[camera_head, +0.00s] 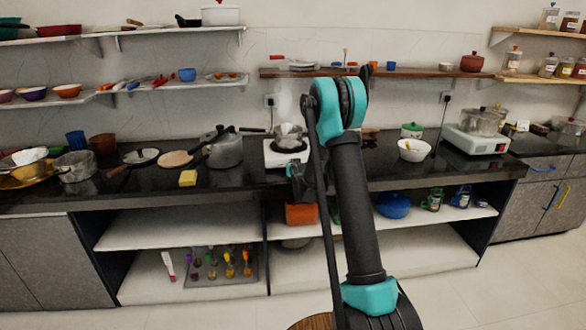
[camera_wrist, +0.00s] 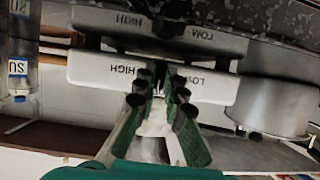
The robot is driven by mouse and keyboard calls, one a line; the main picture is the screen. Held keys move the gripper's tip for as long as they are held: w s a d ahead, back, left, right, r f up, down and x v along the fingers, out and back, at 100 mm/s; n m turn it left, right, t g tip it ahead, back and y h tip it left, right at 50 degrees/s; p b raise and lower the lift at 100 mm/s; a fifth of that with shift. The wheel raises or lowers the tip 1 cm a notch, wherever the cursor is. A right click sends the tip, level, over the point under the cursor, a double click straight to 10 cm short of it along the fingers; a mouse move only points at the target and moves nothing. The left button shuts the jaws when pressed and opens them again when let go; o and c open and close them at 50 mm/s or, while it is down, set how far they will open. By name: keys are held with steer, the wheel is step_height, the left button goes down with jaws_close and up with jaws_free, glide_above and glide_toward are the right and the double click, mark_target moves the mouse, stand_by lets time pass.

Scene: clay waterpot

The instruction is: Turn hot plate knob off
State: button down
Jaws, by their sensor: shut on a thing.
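A white hot plate (camera_head: 284,156) sits on the black counter with a metal pot (camera_head: 288,134) on top and what looks like steam above it. In the wrist view, its white front panel (camera_wrist: 100,72) carries HIGH and LOW labels, upside down. My gripper (camera_head: 296,178) is in front of that panel. In the wrist view, my green-padded fingers (camera_wrist: 160,92) meet the panel between the two labels and are shut on the knob there. The fingers hide most of the knob, so its setting cannot be read.
A second white hot plate (camera_head: 470,145) with a metal pot stands on the counter at right. A pressure cooker (camera_head: 223,150) stands left of the first hot plate, and a white bowl (camera_head: 413,151) stands right. Shelves hang above and below the counter.

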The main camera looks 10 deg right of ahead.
stand_by(0.4)
steer(key=c, duration=1.9)
jaws_free()
steer(key=shift+s, duration=0.1)
steer(key=v, duration=1.1)
steer(key=shift+s+r, duration=0.25)
steer(key=shift+s, duration=0.1)
steer(key=shift+s, duration=0.1)
steer(key=s+d+f+g, duration=0.1)
steer(key=s+g, duration=0.2)
steer(key=s, duration=1.1)
steer(key=s+d+f+g, duration=0.2)
steer(key=s+g, duration=0.1)
steer(key=s, duration=1.2)
steer(key=s+d+f+g, duration=0.1)
steer(key=s+f+g, duration=0.1)
steer(key=s, duration=1.2)
steer(key=shift+s+d+f+g, duration=0.25)
steer(key=shift+g, duration=0.45)
